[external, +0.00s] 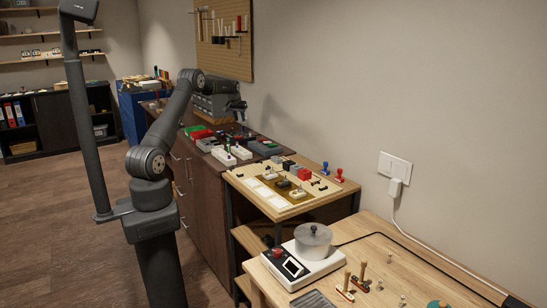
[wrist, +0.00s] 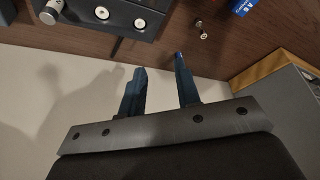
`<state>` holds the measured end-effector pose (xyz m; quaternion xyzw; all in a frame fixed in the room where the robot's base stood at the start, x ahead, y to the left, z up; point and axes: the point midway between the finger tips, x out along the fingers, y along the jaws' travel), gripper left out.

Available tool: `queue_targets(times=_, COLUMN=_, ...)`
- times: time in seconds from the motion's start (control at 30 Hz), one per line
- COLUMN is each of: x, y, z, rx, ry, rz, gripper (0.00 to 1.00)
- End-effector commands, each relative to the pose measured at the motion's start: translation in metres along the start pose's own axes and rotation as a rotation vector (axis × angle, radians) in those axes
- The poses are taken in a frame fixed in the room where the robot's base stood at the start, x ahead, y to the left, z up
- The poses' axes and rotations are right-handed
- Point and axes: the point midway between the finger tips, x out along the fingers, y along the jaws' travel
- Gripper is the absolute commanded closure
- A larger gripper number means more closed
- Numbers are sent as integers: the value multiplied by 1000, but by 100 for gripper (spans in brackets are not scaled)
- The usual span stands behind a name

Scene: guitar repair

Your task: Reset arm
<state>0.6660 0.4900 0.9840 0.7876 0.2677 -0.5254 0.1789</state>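My gripper (wrist: 160,64) shows in the wrist view with its two dark blue fingers apart and nothing between them. In the external view my gripper (external: 238,104) is at the far end of my outstretched arm, above the brown cabinet top (external: 188,113) near the wall. The wrist view looks down on a dark wood surface (wrist: 215,62) beyond the fingertips. I cannot tell how high the fingers are above it.
A dark device with knobs (wrist: 115,14), a small metal part (wrist: 201,30) and a blue box (wrist: 241,6) lie near my fingers. A wooden tray (external: 240,181) and a white device with a round pot (external: 313,240) stand nearer the external camera.

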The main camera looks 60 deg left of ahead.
Motion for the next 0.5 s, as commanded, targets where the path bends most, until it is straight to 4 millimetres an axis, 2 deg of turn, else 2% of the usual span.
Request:
queue_targets(times=0.23, x=-32, y=40, z=9, rx=4, ry=1, rz=1, gripper=70)
queue_targets(times=0.5, x=-36, y=90, z=29, rx=91, ry=-2, rz=39, gripper=70)
